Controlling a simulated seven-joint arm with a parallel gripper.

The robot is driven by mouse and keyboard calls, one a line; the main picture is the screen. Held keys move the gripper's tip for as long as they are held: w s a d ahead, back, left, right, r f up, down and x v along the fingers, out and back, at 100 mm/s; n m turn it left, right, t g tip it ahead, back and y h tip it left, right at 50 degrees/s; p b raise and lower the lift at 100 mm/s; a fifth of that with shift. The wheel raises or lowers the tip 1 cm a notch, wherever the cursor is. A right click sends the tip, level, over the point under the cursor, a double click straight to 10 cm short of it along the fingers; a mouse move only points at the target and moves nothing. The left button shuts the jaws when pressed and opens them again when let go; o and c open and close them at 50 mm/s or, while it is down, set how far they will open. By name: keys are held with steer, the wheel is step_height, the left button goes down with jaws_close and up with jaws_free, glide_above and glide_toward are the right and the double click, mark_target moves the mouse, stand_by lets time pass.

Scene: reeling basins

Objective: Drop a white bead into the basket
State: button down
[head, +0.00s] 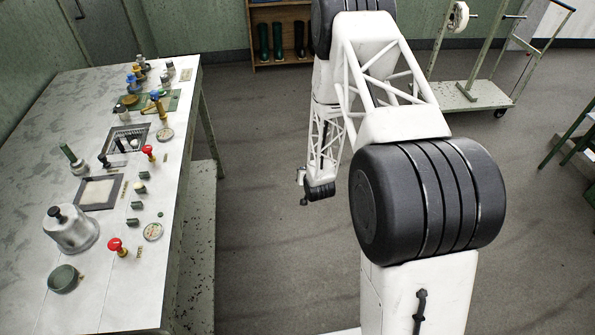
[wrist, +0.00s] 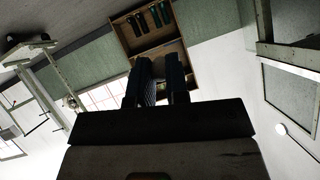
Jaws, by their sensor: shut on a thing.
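In the wrist view my gripper (wrist: 160,66) shows as two dark fingers close together. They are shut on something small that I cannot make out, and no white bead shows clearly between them. In the head view the end of my arm hangs over the floor, right of the table and well apart from it; the fingers are too small to tell there. A dark square opening (head: 111,147) in the table looks like it holds a wire basket, with small whitish round things (head: 134,143) in it. I cannot tell whether these are beads.
A boot shelf (head: 279,34) and a trolley (head: 470,96) stand behind. The floor between is clear.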

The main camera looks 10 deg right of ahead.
steer(key=w+a+r+n+g+y, duration=0.25)
steer(key=w+a+r, duration=0.45)
steer(key=a, duration=0.4)
steer(key=w+a+r+n+g+y, duration=0.1)
steer(key=w+a+r+n+y, duration=0.2)
steer(key=a+r, duration=0.7)
steer(key=w+a+r+n+g+y, duration=0.1)
steer(key=w+a+r+g+y, duration=0.15)
steer(key=a+r, duration=1.95)
steer(key=s+a+f+g, duration=0.1)
steer(key=s+a, duration=0.3)
steer(key=a, duration=0.5)
steer(key=s+a+f, duration=0.4)
steer(key=a, duration=0.5)
steer(key=shift+s+g+h, duration=0.25)
steer(key=shift+g+h, duration=0.15)
steer(key=shift+f, duration=0.1)
steer(key=shift+f, duration=0.2)
steer(key=shift+f, duration=3)
